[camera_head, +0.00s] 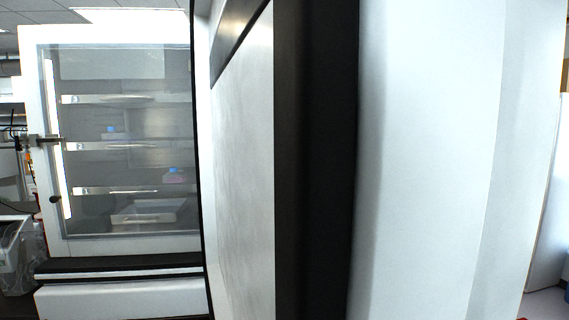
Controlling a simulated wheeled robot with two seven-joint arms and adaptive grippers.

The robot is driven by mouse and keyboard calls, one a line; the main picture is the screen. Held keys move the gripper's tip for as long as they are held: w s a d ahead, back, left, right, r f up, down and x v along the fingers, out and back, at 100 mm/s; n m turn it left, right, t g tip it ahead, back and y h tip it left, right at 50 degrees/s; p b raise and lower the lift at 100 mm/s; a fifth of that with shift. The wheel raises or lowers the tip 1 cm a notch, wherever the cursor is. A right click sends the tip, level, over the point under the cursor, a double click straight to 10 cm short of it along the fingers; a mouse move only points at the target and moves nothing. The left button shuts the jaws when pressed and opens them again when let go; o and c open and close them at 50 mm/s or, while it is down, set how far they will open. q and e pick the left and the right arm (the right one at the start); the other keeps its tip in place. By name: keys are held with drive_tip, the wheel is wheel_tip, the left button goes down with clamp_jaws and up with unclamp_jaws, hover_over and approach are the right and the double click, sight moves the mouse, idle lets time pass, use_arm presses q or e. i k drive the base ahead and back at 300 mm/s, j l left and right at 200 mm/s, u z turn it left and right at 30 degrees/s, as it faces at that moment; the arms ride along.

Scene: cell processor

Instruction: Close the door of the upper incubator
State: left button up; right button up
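An incubator (30,90) fills the left side of the view. Its glass inner door (125,72) looks shut, with a metal latch (48,140) on its left edge. Shelves show through the glass. A large outer door stands open toward me, close by, with its pale inner panel (243,150), black edge (315,160) and what looks like its white outer face (425,150). It hides the incubator's right side. Neither of my grippers is in view, and no contact with the door shows.
Below the glass door are a dark ledge (120,264) and a white unit (120,299). The near door blocks the middle. A strip of floor (545,303) shows at the lower right.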

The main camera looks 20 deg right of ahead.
sight(354, 159)
drive_tip(key=l+u, duration=0.2)
drive_tip(key=l, duration=0.3)
drive_tip(key=k+l+u, duration=0.2)
drive_tip(key=l, duration=0.3)
drive_tip(key=l+u, duration=0.2)
drive_tip(key=l, duration=0.3)
